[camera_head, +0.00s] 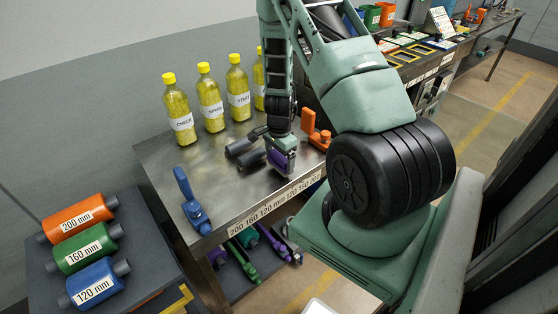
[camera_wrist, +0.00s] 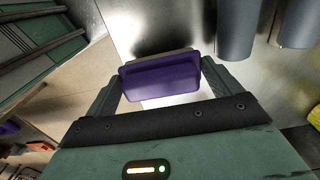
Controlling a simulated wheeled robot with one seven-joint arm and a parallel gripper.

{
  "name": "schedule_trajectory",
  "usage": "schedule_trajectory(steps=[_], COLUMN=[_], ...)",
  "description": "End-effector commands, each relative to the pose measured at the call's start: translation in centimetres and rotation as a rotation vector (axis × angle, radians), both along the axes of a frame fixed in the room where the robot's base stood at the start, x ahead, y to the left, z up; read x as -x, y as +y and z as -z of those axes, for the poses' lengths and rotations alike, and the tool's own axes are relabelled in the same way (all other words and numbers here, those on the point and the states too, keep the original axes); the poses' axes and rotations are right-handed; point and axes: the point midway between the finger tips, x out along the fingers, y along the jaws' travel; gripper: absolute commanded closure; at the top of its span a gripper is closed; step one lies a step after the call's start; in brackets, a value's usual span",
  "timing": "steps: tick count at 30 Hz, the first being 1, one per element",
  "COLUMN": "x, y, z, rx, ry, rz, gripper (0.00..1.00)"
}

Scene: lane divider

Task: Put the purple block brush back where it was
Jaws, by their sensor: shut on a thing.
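The purple block brush (camera_head: 281,160) is between the jaws of my gripper (camera_head: 283,145), over the front part of the metal bench (camera_head: 230,199). My gripper is shut on it. In the wrist view the purple block (camera_wrist: 160,80) lies crosswise between the two fingers, with a pale grey strip along its far side. I cannot tell whether the brush touches the bench top. Two dark grey cylinders (camera_head: 240,147) lie just left of my gripper; they also show at the top right of the wrist view (camera_wrist: 238,28).
A blue handled tool (camera_head: 190,203) lies at the bench's left and an orange one (camera_head: 315,131) right of my gripper. Several yellow-capped bottles (camera_head: 211,100) stand behind. Orange, green and blue rollers (camera_head: 88,246) rest on a left-hand cart. Coloured tools (camera_head: 242,259) lie on the lower shelf.

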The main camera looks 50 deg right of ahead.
Motion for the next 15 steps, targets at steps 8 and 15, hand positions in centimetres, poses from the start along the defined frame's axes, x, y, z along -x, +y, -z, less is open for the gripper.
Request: schedule_trajectory(steps=[8, 15], x=[0.0, 0.0], y=[0.0, 0.0], z=[1.7, 2.0], rx=[0.0, 0.0], ry=[-0.001, -0.001], rz=[0.0, 0.0], gripper=[0.35, 0.35])
